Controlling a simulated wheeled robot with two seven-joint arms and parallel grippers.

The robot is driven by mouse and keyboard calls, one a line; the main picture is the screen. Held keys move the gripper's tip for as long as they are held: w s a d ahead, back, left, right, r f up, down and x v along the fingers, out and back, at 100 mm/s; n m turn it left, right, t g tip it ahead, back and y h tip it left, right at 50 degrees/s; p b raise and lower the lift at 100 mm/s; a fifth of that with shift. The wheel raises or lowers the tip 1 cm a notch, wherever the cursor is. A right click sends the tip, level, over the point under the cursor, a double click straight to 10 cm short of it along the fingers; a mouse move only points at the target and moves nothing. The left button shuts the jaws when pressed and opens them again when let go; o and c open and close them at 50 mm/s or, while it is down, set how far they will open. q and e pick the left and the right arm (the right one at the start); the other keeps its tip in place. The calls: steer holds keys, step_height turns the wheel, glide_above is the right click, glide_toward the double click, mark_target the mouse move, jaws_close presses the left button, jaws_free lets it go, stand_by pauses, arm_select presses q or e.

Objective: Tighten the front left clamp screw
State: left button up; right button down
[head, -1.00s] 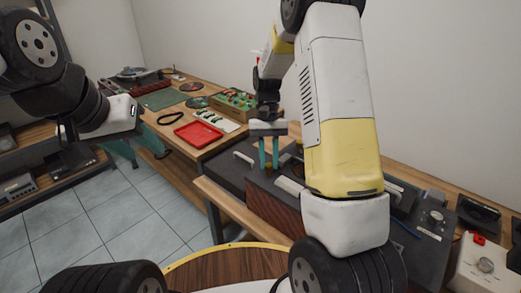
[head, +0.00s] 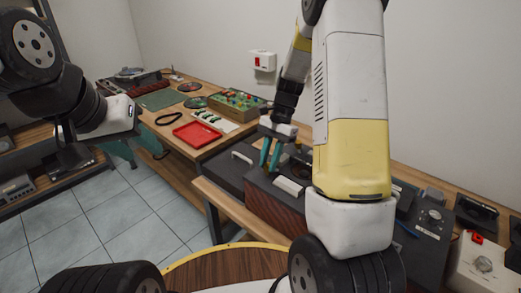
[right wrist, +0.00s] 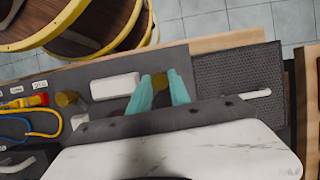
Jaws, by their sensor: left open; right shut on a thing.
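A brass-coloured clamp screw (right wrist: 160,82) shows partly between the teal fingers of my right gripper (right wrist: 161,90) in the right wrist view. My right gripper (head: 268,167) also shows in the head view, with its fingers pointing down and tilted, at the dark top of the bench unit (head: 268,205). It is shut on this left-hand screw, which the fingers mostly hide. A second brass screw (right wrist: 66,99) stands apart from the fingers and also shows to their right in the head view (head: 298,146). My left gripper (head: 137,150) is open and empty, over the floor at the left.
A wooden bench along the wall holds a red tray (head: 199,133), a green mat (head: 163,99) and a box of coloured parts (head: 237,102). A pale block (right wrist: 115,85) lies close beside the fingers. Blue and yellow cables (right wrist: 40,125) lie near the second screw. The tiled floor (head: 110,215) is open.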

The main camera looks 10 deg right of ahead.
steer(key=shift+m, duration=0.3)
steer(key=c, duration=1.2)
jaws_free()
steer(key=v, duration=0.8)
steer(key=shift+s, duration=0.1)
